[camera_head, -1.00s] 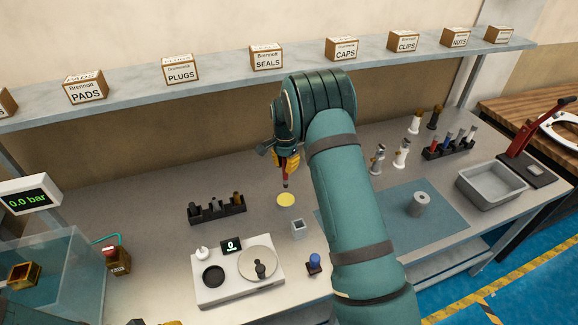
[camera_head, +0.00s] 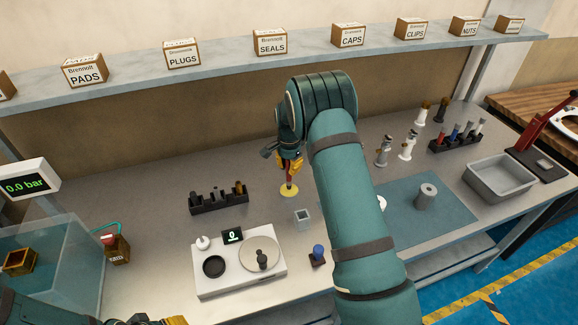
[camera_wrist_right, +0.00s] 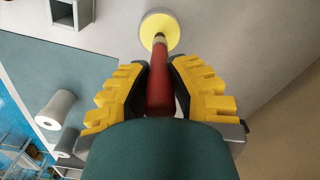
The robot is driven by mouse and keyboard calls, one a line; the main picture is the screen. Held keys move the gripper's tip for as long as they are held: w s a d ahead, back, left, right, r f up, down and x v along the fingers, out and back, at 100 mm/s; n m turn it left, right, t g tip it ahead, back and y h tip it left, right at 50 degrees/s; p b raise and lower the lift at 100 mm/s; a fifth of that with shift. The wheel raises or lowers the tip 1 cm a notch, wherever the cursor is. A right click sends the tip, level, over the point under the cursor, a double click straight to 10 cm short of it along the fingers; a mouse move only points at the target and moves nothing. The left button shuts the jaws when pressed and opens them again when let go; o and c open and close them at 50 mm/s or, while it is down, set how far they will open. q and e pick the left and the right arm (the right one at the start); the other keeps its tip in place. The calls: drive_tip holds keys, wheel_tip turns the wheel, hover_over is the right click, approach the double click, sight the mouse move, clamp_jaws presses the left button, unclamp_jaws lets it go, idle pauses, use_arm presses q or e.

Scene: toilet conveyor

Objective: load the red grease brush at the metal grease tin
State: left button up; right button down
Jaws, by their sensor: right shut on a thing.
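My right gripper (camera_head: 290,163) is shut on the red grease brush (camera_head: 289,178), which points down. The grease tin (camera_head: 289,192) is a low round tin with a yellow top face, on the bench below it. In the right wrist view the brush (camera_wrist_right: 160,88) lies between the yellow fingers of the gripper (camera_wrist_right: 160,66). Its tip overlaps the yellow face of the tin (camera_wrist_right: 160,23); whether it touches the grease I cannot tell. My left gripper (camera_head: 168,321) shows only as yellow bits at the bottom edge, its jaws cut off.
A black rack (camera_head: 218,199) stands left of the tin, and a small square grey holder (camera_head: 303,219) in front. A white scale (camera_head: 240,270) sits nearer. A blue-topped stamp (camera_head: 318,254), a blue mat (camera_head: 445,215) and a grey tray (camera_head: 500,180) lie to the right.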

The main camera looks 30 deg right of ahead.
drive_tip(key=shift+f+b, duration=0.4)
drive_tip(key=shift+f, duration=0.15)
idle(1.7)
drive_tip(key=shift+r+p, duration=2.15)
drive_tip(key=shift+r, duration=1.4)
